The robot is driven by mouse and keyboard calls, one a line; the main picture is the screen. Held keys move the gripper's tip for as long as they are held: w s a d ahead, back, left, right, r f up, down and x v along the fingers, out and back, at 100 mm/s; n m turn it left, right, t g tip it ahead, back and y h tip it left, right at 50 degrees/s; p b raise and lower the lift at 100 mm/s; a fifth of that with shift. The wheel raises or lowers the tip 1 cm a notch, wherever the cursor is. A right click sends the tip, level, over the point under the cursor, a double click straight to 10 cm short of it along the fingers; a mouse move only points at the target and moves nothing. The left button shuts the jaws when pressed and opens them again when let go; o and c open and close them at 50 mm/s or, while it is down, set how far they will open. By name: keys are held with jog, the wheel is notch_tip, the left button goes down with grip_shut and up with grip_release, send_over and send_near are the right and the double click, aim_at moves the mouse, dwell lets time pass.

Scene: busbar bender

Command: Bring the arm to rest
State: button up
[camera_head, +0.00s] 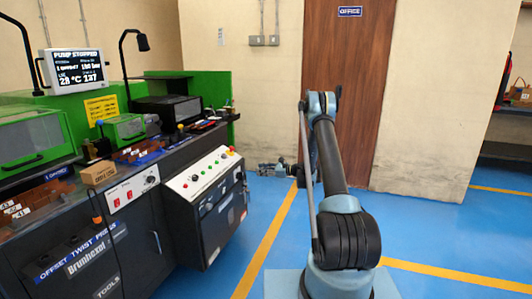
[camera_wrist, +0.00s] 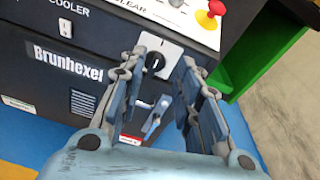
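My arm stretches forward over the blue floor in the head view, away from the machine's front. My gripper (camera_head: 272,170) is small and far there, out past the right end of the press. In the wrist view my gripper (camera_wrist: 166,54) has its two fingers spread apart with nothing between the tips. Beyond the tips is a black rotary switch (camera_wrist: 155,63) on a pale plate on the machine's front. I cannot tell whether the fingers touch the panel.
The offset twist press (camera_head: 85,255) fills the left side, with a control panel (camera_head: 205,172) at its right end. A red emergency button (camera_wrist: 207,18) sits near the gripper. A wooden door (camera_head: 345,60) and wall stand behind. The blue floor (camera_head: 440,225) on the right is clear.

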jog(key=s+r+n+h, duration=0.2)
jog(key=s+r+n, duration=0.15)
jog(key=r, duration=0.55)
jog(key=s+d+r+n+g+h, duration=0.1)
jog(key=s+d+r+n+h, duration=0.2)
jog(key=s+r, duration=0.6)
jog(key=s+d+r+n+g+h, duration=0.1)
jog(key=s+d+r+n+h, duration=0.3)
jog(key=s, duration=1)
jog(key=s+d+n+h, duration=0.1)
jog(key=s+d+n, duration=0.15)
jog(key=s, duration=0.65)
jog(key=s+d+n+h, duration=0.1)
jog(key=s+d+n, duration=0.15)
jog(key=s, duration=0.75)
jog(key=s+d+f+n+h, duration=0.2)
jog(key=s+d+f, duration=0.1)
jog(key=s, duration=0.5)
jog(key=s+d+f+n+g+h, duration=0.1)
jog(key=s+d+f, duration=0.3)
jog(key=s, duration=0.5)
jog(key=shift+d+n+h, duration=0.75)
jog(key=shift+d+h, duration=0.05)
jog(key=shift+d, duration=0.4)
jog(key=shift+s, duration=0.1)
jog(key=shift+w+f, duration=0.2)
jog(key=shift+w, duration=0.25)
